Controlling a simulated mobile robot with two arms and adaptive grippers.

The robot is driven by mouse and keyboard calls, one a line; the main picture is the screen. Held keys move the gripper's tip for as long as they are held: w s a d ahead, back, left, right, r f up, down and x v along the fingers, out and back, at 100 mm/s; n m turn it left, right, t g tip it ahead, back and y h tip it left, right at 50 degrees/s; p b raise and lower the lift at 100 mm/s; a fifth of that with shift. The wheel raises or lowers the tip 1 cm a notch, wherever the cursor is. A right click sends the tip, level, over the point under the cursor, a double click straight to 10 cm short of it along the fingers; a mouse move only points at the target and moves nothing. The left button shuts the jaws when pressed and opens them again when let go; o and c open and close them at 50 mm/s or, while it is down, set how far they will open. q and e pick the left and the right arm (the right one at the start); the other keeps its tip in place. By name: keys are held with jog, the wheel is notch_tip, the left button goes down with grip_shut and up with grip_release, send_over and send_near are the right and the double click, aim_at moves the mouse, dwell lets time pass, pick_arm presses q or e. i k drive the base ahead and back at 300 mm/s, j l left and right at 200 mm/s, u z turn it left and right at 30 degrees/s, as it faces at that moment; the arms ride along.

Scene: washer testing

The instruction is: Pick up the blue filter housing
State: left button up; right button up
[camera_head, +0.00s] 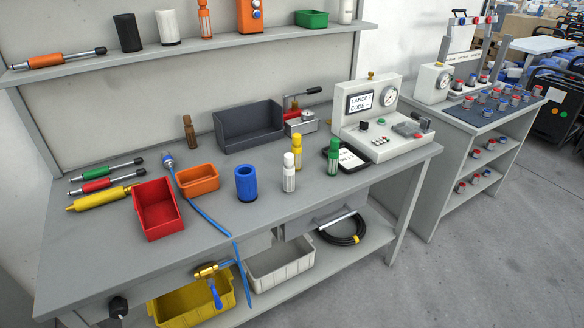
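The blue filter housing (246,184) is a short blue cylinder with a dark opening at its top. It stands upright on the grey workbench (330,215), to the right of the orange bin and left of the white bottle. Nothing touches it that I can see. Neither of my grippers shows in the head view.
An orange bin (198,180), a red bin (157,208) and a blue hose (208,215) lie to its left. White (289,173) and green (333,155) bottles stand to its right. A dark open bin (249,126) is behind. The bench in front is clear.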

aim_at(246, 180)
jog(key=i+l+u, duration=1.1)
jog(key=l, duration=0.15)
